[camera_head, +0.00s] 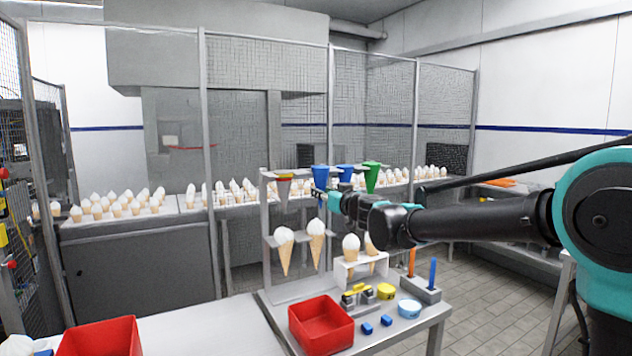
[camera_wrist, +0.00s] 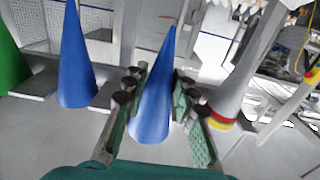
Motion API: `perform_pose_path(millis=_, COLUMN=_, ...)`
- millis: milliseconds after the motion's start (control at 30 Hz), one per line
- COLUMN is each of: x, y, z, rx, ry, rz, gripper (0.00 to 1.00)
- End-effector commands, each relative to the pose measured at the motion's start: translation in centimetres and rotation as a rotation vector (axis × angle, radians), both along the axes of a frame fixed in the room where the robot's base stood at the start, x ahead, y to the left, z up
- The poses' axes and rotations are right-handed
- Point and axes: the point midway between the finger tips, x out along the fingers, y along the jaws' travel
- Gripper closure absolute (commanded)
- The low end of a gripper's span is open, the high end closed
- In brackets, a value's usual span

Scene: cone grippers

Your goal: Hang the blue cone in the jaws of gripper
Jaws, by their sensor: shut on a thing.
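My gripper (camera_head: 334,198) is at the upper part of a grey rack (camera_head: 265,215). It is shut on a blue cone (camera_head: 320,172), whose wide end is up and narrow tip points down in the head view. In the wrist view the same blue cone (camera_wrist: 152,112) stands between my two green-padded fingers (camera_wrist: 152,105). A second blue cone (camera_head: 345,170) is just to its right in the head view, beside a green cone (camera_head: 371,176). A grey cone (camera_head: 283,188) with red and yellow bands is to the left. My gripper partly hides the held cone's lower part in the head view.
Ice cream cones (camera_head: 285,250) hang in the rack's lower shelf, and more stand in a white holder (camera_head: 346,276). A red bin (camera_head: 322,344), small blue blocks (camera_head: 366,328), a yellow disc (camera_head: 386,291) and a block with upright rods (camera_head: 422,291) occupy the table.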

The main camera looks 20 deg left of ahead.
Motion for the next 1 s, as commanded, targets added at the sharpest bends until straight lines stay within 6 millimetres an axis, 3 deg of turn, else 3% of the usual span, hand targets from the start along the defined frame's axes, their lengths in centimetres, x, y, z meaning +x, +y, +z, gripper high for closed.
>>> perform_pose_path(millis=1000, x=-3.0, y=-3.5, z=0.0, rx=0.0, ry=0.0, rz=0.001, gripper=0.94)
